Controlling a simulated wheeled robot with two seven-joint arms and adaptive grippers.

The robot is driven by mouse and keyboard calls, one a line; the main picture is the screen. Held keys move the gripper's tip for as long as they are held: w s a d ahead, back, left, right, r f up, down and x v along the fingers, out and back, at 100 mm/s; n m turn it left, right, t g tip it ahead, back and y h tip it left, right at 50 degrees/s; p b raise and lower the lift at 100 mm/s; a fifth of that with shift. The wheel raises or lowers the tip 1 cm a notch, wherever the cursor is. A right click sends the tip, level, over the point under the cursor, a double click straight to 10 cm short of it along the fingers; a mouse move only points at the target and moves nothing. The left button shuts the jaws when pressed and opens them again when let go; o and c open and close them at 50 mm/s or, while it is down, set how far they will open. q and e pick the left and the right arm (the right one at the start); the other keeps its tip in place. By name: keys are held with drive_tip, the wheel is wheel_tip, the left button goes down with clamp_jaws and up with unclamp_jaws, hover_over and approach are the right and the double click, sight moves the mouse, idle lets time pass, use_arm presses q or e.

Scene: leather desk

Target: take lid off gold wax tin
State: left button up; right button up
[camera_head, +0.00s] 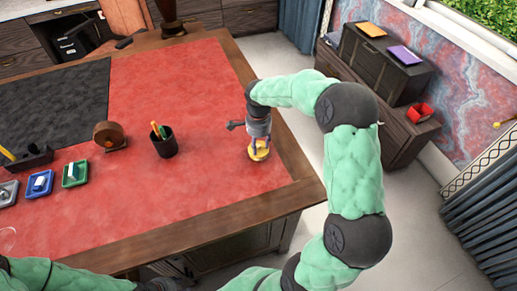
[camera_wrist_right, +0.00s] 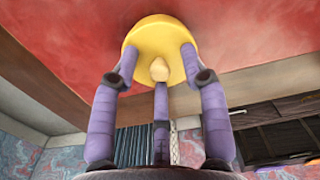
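The gold wax tin (camera_head: 259,152) stands on the red desk top near its right edge, largely covered by my right gripper. In the wrist view its round yellow lid (camera_wrist_right: 150,32) faces me, with a pale knob (camera_wrist_right: 159,70) at the middle. My right gripper (camera_head: 257,140) points down over it. The tin's body is hidden below the lid in the wrist view. My left gripper does not show.
A black pen cup (camera_head: 164,146) and a brown round holder (camera_head: 109,135) stand left of the tin. Small trays, one green (camera_head: 75,174) and one blue (camera_head: 39,185), are farther left. A black mat (camera_head: 55,105) covers the back left. The red area between cup and tin is clear.

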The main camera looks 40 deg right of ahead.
clamp_jaws()
drive_tip(key=shift+r, duration=0.1)
